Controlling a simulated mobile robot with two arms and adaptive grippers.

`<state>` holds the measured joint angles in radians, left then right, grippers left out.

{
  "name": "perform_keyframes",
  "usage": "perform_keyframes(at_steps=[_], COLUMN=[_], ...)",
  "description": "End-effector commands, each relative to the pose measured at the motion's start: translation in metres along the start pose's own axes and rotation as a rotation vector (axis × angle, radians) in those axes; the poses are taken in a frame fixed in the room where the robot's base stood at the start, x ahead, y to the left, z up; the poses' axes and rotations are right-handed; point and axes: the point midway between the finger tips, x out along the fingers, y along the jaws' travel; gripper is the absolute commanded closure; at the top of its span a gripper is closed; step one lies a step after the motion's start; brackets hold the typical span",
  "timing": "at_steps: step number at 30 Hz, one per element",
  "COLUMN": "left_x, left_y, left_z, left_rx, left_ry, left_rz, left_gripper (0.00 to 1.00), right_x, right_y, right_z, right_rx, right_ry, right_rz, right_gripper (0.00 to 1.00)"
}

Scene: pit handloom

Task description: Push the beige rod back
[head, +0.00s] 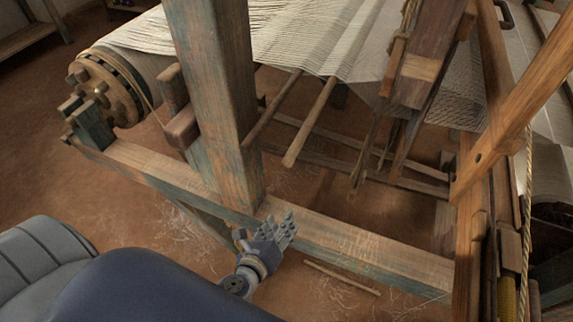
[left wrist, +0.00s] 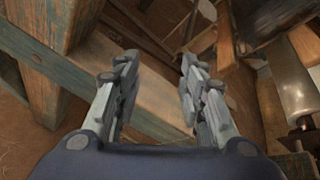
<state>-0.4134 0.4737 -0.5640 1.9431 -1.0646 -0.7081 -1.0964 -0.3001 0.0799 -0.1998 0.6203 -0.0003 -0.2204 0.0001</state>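The beige rod (head: 310,122) sticks out from under the pale warp threads toward the front, right of a thick wooden post. Its near end is free in the air. A darker brown rod (head: 272,111) sticks out beside it on the left. My left gripper (head: 288,224) is low by the front beam, nearer than the beige rod's free end and apart from it. In the left wrist view its two fingers (left wrist: 158,95) stand apart with nothing between them. I cannot surely pick out the beige rod in that view. My right gripper is not in view.
The thick post (head: 217,100) rises from the long lower beam (head: 350,243), close to my left gripper. A ratchet-wheeled roller (head: 110,85) is at the left. Slanted loom timbers (head: 520,110) crowd the right. A thin stick (head: 342,278) lies on the earthen floor.

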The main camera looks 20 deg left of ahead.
Motion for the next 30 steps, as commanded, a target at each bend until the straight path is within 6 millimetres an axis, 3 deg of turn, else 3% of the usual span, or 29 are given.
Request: perform_keyframes(at_steps=[1, 6, 9, 13, 20, 30], left_x=[-0.02, -0.076, -0.102, -0.121, -0.112, -0.062], left_y=[-0.023, -0.082, -0.105, -0.12, -0.127, -0.14], left_z=[0.025, 0.101, 0.135, 0.159, 0.171, 0.188], left_rx=[0.052, 0.249, 0.33, 0.39, 0.404, 0.402], left_ry=[-0.041, -0.213, -0.299, -0.363, -0.381, -0.379], left_rz=[-0.038, -0.131, -0.157, -0.169, -0.171, -0.17], left_gripper=[0.62, 0.62, 0.62, 0.62, 0.62, 0.62], right_x=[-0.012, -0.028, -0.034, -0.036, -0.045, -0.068], right_y=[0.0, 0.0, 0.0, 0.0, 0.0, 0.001], right_z=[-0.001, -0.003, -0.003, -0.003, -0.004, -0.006], right_rx=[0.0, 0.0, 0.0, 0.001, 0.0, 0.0], right_ry=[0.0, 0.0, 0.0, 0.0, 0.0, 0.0], right_rz=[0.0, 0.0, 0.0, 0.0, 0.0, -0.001], right_gripper=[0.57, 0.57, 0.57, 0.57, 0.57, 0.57])
